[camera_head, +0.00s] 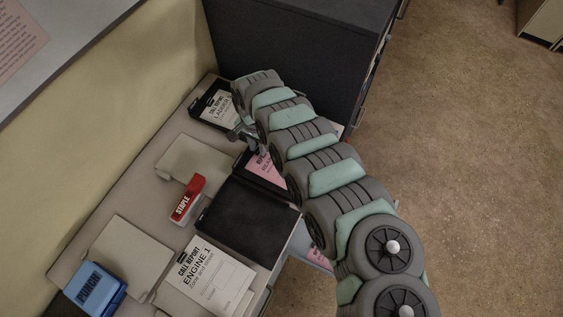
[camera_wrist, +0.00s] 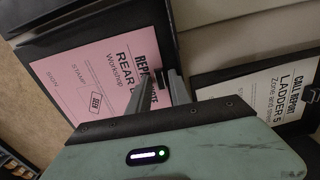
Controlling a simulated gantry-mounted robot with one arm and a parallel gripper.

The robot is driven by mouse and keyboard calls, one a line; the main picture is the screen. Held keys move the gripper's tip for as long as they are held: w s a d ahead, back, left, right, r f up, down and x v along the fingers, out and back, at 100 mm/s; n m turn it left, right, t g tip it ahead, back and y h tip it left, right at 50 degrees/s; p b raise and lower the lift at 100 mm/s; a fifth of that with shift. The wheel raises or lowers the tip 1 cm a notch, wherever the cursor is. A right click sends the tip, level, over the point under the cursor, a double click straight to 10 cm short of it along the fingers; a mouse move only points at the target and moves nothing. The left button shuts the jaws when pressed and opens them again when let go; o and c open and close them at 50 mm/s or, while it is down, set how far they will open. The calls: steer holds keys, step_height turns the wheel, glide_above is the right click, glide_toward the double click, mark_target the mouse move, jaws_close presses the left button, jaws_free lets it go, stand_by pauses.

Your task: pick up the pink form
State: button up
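The pink form (camera_wrist: 95,72), printed "REAR" and "Workshop", lies on a black clipboard in the wrist view, with a dark clip at its top edge. In the head view the pink form (camera_head: 262,168) is partly hidden by my arm. In the head view my gripper (camera_head: 243,133) is partly covered by the arm, near the form's clipboard.
A dark cabinet (camera_head: 300,40) stands behind. Another pink sheet (camera_head: 319,258) shows lower right.

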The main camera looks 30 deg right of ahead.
steer(key=shift+c, duration=0.6)
jaws_close()
steer(key=shift+r, duration=0.15)
